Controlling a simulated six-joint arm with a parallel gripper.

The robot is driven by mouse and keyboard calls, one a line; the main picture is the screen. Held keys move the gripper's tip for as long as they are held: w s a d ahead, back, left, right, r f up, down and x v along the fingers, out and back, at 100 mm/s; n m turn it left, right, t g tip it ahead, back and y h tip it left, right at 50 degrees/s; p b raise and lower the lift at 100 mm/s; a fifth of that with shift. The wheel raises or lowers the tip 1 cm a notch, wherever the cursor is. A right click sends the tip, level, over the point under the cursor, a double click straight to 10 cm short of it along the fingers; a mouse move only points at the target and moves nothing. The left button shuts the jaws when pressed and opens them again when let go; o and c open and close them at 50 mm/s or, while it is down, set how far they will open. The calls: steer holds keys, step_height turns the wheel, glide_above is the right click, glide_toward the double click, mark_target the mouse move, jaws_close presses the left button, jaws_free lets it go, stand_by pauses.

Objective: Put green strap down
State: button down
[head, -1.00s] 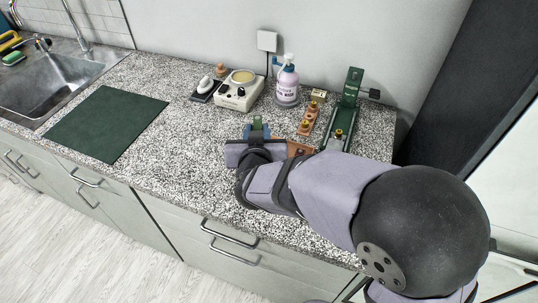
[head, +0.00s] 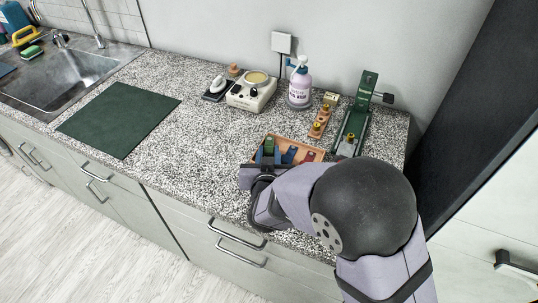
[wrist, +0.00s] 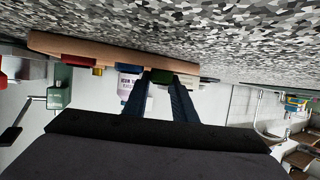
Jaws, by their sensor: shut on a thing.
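The green strap (head: 269,145) is a small green piece between the fingers of my gripper (head: 268,153), which is shut on it. It stands at the left end of an orange-brown tray (head: 283,139) near the counter's front right. In the wrist view, the strap (wrist: 159,77) shows between the two dark blue fingertips, against the tray's edge (wrist: 115,51). I cannot tell whether it touches the tray floor. A blue piece (head: 290,155) and a red piece (head: 308,156) are in the tray to its right. My arm hides the tray's front.
A green press-like tool (head: 363,112) and a wooden block with brass knobs (head: 319,122) stand behind right. A pump bottle (head: 299,88) and a cream device (head: 250,92) stand at the back. A dark green mat (head: 120,120) lies left; the counter between is clear.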

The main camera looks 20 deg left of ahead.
steer(key=shift+s+d+f, duration=0.1)
steer(key=shift+s+f, duration=0.05)
steer(key=shift+f, duration=0.4)
steer(key=c, duration=1.7)
jaws_free()
steer(key=shift+c, duration=0.2)
steer(key=v, duration=1)
steer(key=shift+r, duration=0.35)
steer(key=shift+v, duration=0.8)
steer(key=shift+r, duration=0.1)
